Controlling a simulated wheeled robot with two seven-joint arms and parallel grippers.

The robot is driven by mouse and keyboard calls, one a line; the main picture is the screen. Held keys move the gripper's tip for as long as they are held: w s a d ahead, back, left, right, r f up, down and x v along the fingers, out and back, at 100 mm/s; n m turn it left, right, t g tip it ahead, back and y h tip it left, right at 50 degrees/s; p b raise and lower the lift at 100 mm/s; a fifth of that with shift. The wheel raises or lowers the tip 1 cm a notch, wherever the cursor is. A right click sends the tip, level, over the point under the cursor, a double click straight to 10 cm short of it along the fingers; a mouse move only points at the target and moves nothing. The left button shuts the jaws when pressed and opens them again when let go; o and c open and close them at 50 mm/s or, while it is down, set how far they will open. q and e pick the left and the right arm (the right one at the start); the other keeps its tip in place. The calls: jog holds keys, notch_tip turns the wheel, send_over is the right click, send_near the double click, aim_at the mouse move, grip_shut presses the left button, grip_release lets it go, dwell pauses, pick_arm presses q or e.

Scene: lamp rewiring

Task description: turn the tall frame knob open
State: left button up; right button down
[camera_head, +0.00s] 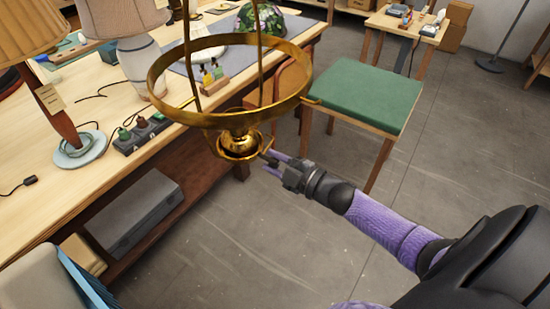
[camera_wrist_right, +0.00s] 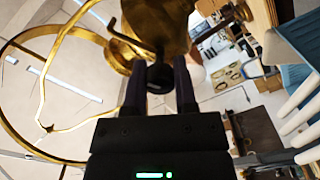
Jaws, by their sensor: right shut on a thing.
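The tall brass frame (camera_head: 237,120) has a wide ring, upright rods and a rounded brass burner body (camera_head: 239,143) at its bottom, in the middle left of the head view. My right gripper (camera_head: 272,164) reaches in from the lower right to the right side of that body. In the right wrist view, my right gripper (camera_wrist_right: 160,88) has its two dark fingers shut on a small dark round knob (camera_wrist_right: 160,77), just below the brass body (camera_wrist_right: 158,25). The knob's turn angle cannot be told. My left gripper is not in view.
A wooden workbench (camera_head: 95,188) runs along the left, with lamps and a power strip (camera_head: 141,133). A stool with a green seat (camera_head: 365,95) stands behind the frame. A grey toolbox (camera_head: 135,212) sits on the lower shelf. The floor below my right arm is clear.

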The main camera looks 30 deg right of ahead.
jog(key=shift+m+p, duration=0.4)
jog(key=shift+m, duration=1.4)
jog(key=shift+c, duration=2)
grip_release()
jog(key=v, duration=1)
